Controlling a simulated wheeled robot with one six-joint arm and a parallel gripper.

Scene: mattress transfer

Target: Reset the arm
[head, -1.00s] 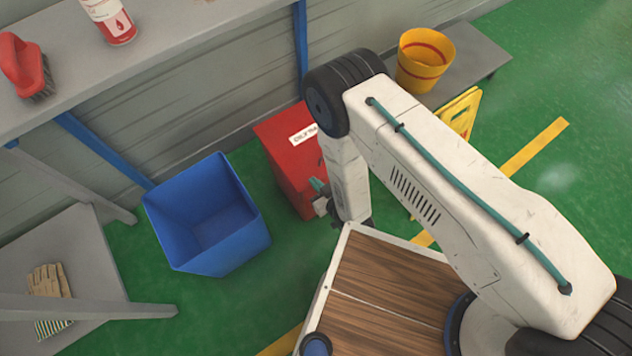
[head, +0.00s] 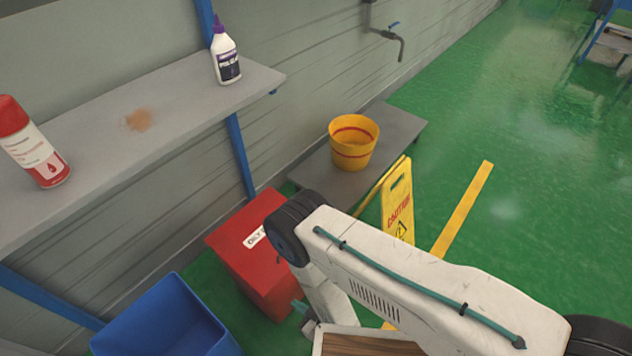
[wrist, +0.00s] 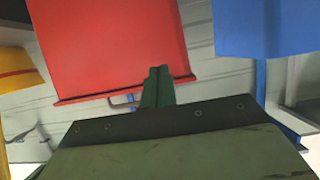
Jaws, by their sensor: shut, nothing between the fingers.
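My white arm, with a teal cable along it, reaches across the lower right of the head view. My gripper (head: 300,306) hangs at its far end, low in front of the red bin, and is mostly hidden by the arm and the picture's angle. In the wrist view the green fingers (wrist: 158,84) are together with nothing between them. The red bin (wrist: 110,45) fills the upper middle behind them, and it also shows in the head view (head: 238,262). I cannot tell how far the fingers are from it.
A blue bin (head: 165,325) stands left of the red bin. A yellow caution sign (head: 398,210) and a grey bench (head: 385,135) with a yellow bucket (head: 353,145) are to the right. A shelf (head: 180,92) holds a red can (head: 35,150) and a white bottle (head: 226,58). Green floor is open at right.

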